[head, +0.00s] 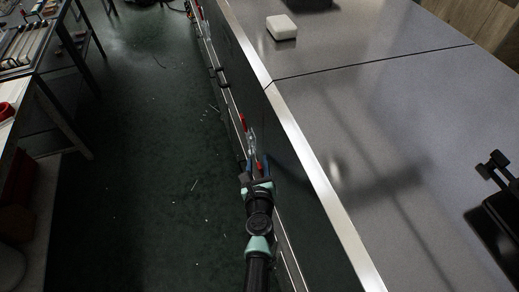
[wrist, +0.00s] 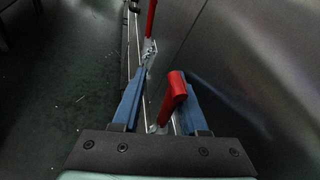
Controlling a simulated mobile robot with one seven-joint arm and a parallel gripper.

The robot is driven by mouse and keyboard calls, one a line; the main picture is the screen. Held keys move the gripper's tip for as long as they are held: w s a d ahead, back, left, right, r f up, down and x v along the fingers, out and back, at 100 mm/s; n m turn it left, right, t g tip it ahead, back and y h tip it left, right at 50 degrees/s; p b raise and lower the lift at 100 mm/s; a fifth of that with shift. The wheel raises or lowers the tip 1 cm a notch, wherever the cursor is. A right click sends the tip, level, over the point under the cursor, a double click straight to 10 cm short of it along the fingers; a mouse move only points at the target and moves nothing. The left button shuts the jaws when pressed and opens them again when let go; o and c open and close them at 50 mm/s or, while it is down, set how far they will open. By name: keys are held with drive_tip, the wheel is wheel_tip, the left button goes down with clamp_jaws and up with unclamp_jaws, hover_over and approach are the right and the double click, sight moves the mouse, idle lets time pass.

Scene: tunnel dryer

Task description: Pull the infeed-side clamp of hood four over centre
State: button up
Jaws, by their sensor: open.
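A toggle clamp with a red handle (wrist: 172,98) sits on the side of the hood, low in the wrist view. Its red grip stands between the blue fingers of my gripper (wrist: 162,76), closer to the right finger. My gripper is open, and I see no firm contact with the handle. In the head view my gripper (head: 257,170) is at the hood's side, largely covering this clamp. A second red clamp handle (wrist: 151,17) is farther along the same side; it also shows in the head view (head: 243,122). No label tells which hood or side each clamp belongs to.
The grey hood top (head: 400,110) with its bright metal edge (head: 300,140) runs along the right of my arm. A white block (head: 281,27) lies on it. The dark green floor (head: 150,170) is mostly open. A table (head: 38,50) stands at the left.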

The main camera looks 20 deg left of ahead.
drive_tip(key=s+a+f+n+t+y+b, duration=0.2)
drive_tip(key=f+n+b, duration=0.55)
drive_tip(key=b, duration=1.25)
drive_tip(key=s+a+f+n+t+b, duration=0.1)
drive_tip(key=a+f+n+t+b, duration=0.3)
drive_tip(key=n+b, duration=1.1)
drive_tip(key=s+d+f+m+b, duration=0.1)
drive_tip(key=s+d+m+b, duration=0.15)
drive_tip(key=s, duration=0.35)
drive_tip(key=s+d+f+m+b, duration=0.1)
drive_tip(key=s+d+f+b, duration=0.15)
drive_tip(key=s, duration=0.35)
drive_tip(key=w+d+r+n+t+h+p, duration=0.1)
drive_tip(key=r+p, duration=0.9)
drive_tip(key=r, duration=1.4)
drive_tip(key=w+d+r+n+t+h+p, duration=0.2)
drive_tip(key=r+p, duration=0.8)
drive_tip(key=r, duration=1.4)
drive_tip(key=d+n+t, duration=0.2)
drive_tip(key=d+n, duration=0.1)
drive_tip(key=shift+w+r, duration=0.2)
drive_tip(key=shift+r, duration=0.05)
